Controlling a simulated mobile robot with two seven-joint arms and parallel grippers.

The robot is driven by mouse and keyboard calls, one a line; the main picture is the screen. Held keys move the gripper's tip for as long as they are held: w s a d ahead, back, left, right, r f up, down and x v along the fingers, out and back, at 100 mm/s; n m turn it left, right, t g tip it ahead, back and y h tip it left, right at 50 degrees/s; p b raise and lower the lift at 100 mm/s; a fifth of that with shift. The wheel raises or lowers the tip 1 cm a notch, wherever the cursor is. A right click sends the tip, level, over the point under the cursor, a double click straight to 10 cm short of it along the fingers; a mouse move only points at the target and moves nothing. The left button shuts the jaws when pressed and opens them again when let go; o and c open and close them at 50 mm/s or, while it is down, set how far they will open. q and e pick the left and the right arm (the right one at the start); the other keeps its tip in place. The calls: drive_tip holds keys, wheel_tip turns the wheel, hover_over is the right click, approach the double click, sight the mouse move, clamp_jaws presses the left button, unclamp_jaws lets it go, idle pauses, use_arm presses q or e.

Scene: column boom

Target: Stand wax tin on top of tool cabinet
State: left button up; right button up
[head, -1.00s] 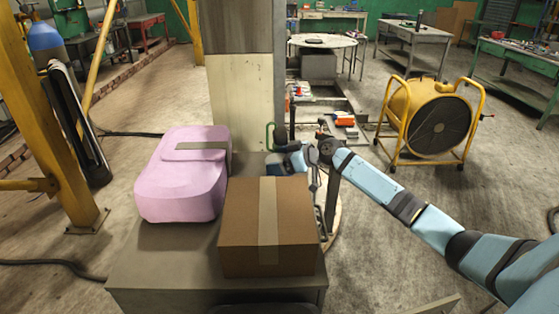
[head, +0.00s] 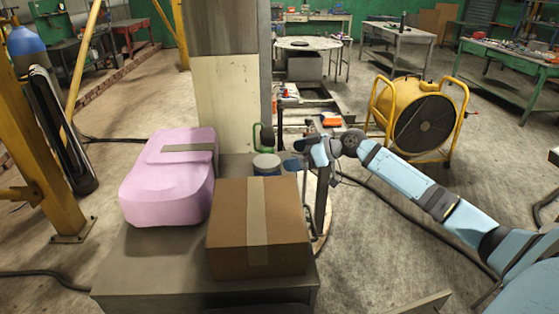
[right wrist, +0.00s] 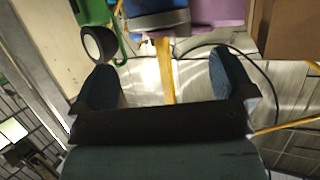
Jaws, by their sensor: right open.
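The wax tin (head: 266,164), blue with a pale grey lid, stands upright on the grey top of the tool cabinet (head: 150,265), behind the cardboard box, which hides its lower part. In the right wrist view the tin (right wrist: 158,20) shows at the top edge, beyond the fingertips. My right gripper (head: 302,160) is just right of the tin, at the cabinet's right side. In the right wrist view its two fingers (right wrist: 163,75) are wide apart with nothing between them. My left gripper is not in view.
A taped cardboard box (head: 230,235) and a pink case (head: 165,195) take up much of the cabinet top. A green-handled item (head: 256,135) stands behind the tin near a pale column (head: 225,100). A yellow fan (head: 420,115) stands on the floor at right.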

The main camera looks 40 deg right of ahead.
drive_tip(key=shift+v, duration=1.2)
